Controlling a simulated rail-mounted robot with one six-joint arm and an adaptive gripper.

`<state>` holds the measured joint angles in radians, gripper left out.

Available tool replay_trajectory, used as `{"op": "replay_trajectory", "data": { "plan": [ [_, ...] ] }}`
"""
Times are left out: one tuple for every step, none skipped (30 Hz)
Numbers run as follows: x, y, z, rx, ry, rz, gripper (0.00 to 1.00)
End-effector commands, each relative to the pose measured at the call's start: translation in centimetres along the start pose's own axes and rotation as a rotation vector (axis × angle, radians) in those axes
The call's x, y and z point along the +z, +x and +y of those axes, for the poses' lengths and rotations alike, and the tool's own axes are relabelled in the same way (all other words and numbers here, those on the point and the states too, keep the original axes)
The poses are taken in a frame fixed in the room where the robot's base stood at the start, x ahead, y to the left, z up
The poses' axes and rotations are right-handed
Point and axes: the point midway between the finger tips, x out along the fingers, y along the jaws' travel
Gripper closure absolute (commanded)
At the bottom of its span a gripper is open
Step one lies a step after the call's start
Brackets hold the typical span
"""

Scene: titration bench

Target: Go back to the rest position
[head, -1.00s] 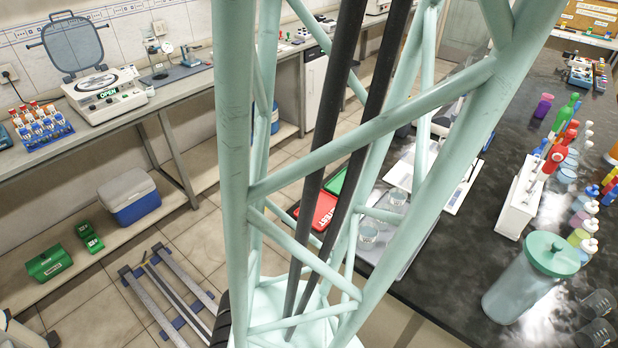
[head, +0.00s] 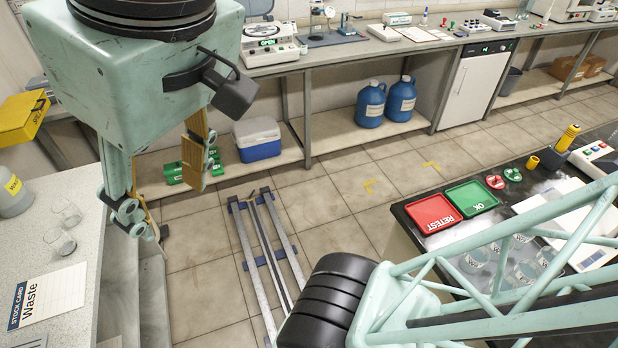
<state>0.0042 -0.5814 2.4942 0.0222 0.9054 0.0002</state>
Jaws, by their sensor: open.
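My gripper (head: 174,208) hangs at the upper left of the head view, pointing down. Its two fingers with tan pads are apart, and nothing shows between them. It is in front of the floor and the lower back shelf in the picture, just right of the left bench (head: 60,310). My arm's lattice link runs across the lower right.
A yellow-labelled bottle (head: 14,190), glass beakers (head: 64,240) and a waste stock card (head: 48,298) are on the left bench. Red retest (head: 433,213) and green OK (head: 471,197) trays lie on the dark bench at right. Floor rails (head: 265,250) run between.

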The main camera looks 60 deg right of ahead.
Motion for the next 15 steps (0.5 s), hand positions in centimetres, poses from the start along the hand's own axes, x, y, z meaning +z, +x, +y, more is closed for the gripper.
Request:
{"op": "replay_trajectory", "data": {
  "plan": [
    [0.35, -0.09, 0.2, 0.007, -0.008, 0.008, 0.55],
    [0.39, -0.14, 0.3, 0.01, -0.011, 0.012, 0.55],
    [0.42, -0.19, 0.41, 0.014, -0.015, 0.015, 0.55],
    [0.44, -0.22, 0.47, 0.016, -0.017, 0.017, 0.55],
    [0.45, -0.24, 0.51, 0.017, -0.018, 0.018, 0.55],
    [0.45, -0.26, 0.54, 0.018, -0.019, 0.019, 0.55],
    [0.46, -0.26, 0.55, 0.018, -0.02, 0.019, 0.55],
    [0.46, -0.26, 0.56, 0.019, -0.02, 0.019, 0.55],
    [0.45, -0.26, 0.56, 0.018, -0.02, 0.019, 0.55],
    [0.45, -0.26, 0.55, 0.018, -0.02, 0.019, 0.55],
    [0.45, -0.26, 0.55, 0.018, -0.02, 0.019, 0.55],
    [0.44, -0.27, 0.55, 0.018, -0.02, 0.019, 0.55],
    [0.44, -0.26, 0.54, 0.018, -0.02, 0.019, 0.55],
    [0.44, -0.27, 0.54, 0.018, -0.02, 0.019, 0.55],
    [0.43, -0.27, 0.54, 0.018, -0.02, 0.019, 0.55]
  ]
}}
